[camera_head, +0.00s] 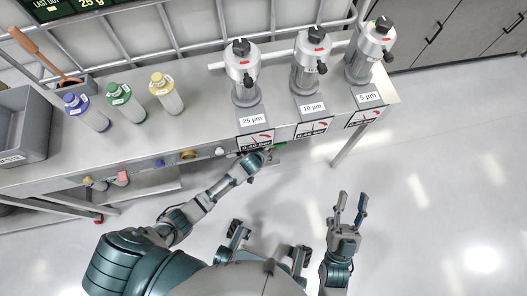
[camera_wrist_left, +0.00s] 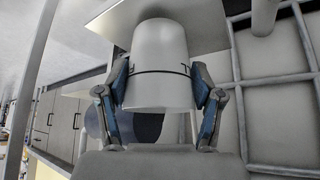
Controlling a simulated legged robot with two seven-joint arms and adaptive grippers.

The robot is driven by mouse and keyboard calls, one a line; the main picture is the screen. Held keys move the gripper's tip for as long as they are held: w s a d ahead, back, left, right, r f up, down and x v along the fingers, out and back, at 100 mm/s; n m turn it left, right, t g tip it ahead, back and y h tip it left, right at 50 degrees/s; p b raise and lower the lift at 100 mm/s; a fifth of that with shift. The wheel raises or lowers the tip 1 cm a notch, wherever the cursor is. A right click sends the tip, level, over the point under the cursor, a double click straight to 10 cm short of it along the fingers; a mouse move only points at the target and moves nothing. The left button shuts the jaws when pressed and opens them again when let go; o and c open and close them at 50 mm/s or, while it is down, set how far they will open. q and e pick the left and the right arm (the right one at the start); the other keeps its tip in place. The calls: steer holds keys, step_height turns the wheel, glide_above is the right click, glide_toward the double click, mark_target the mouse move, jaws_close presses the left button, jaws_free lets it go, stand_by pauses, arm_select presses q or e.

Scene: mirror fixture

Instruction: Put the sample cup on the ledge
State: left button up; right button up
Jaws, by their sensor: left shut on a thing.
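A whitish cup (camera_wrist_left: 160,55), which I take as the sample cup, fills the middle of the left wrist view. My left gripper (camera_wrist_left: 160,88) has a blue-padded finger on each side of it and is shut on it. In the head view my left gripper (camera_head: 254,160) is at the bench's front edge, below the 25 µm gauge; its fingers and the cup are mostly hidden there. My right gripper (camera_head: 350,207) is open and empty over the floor, away from the bench. I cannot tell which surface is the ledge.
The steel bench (camera_head: 215,130) carries three filter housings labelled 25 µm (camera_head: 243,72), 10 µm (camera_head: 309,60) and 5 µm (camera_head: 370,50). Blue, green and yellow capped bottles (camera_head: 122,102) and a grey bin (camera_head: 22,125) stand left. Gauges (camera_head: 313,127) hang on the front edge. Floor right is clear.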

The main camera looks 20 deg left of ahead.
arm_select(q)
steer(key=shift+f, duration=0.4)
steer(key=shift+d+r, duration=0.2)
steer(key=shift+d, duration=0.05)
steer(key=shift+d+f, duration=0.1)
steer(key=shift+f, duration=0.15)
steer(key=o, duration=0.9)
steer(key=shift+c, duration=0.2)
steer(key=shift+o, duration=0.5)
steer(key=shift+a, duration=0.25)
arm_select(e)
steer(key=shift+s+d+r+t, duration=0.2)
steer(key=shift+s+r+t, duration=0.2)
steer(key=shift+t, duration=0.1)
